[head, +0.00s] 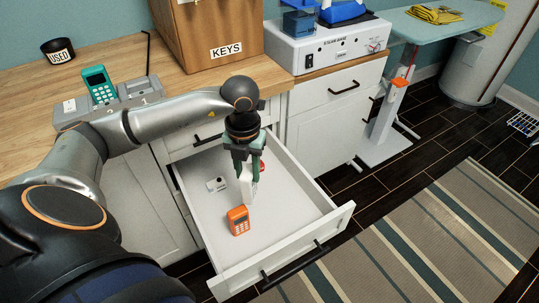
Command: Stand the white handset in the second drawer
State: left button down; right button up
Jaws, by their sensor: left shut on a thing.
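The white handset (246,186) is between the green-grey fingers of my left gripper (248,177), which is shut on it. It is roughly upright, inside or just over the open drawer (285,239). I cannot tell whether its lower end touches the drawer floor. This drawer is pulled out below a shut top drawer. The fingers hide part of the handset. My right gripper is not in view.
An orange handset (238,220) is in the drawer, near its front left. A red object (262,167) shows behind the gripper. A teal handset (99,84) stands in a grey dock (124,98) on the wooden counter.

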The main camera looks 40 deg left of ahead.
pick_arm(q)
jog(key=w+d+f+b, duration=0.1)
jog(key=w+d+f, duration=0.1)
jog(key=w+f, duration=0.8)
jog(key=shift+w+d+f, duration=0.15)
jog(key=shift+d+f, duration=0.15)
jog(key=shift+f, duration=0.45)
jog(key=c, duration=0.5)
grip_release()
jog(key=shift+f+b, duration=0.15)
jog(key=shift+b, duration=0.15)
notch_tip(320, 180, up, 12)
jog(key=shift+r+p, duration=0.2)
jog(key=shift+p, duration=0.55)
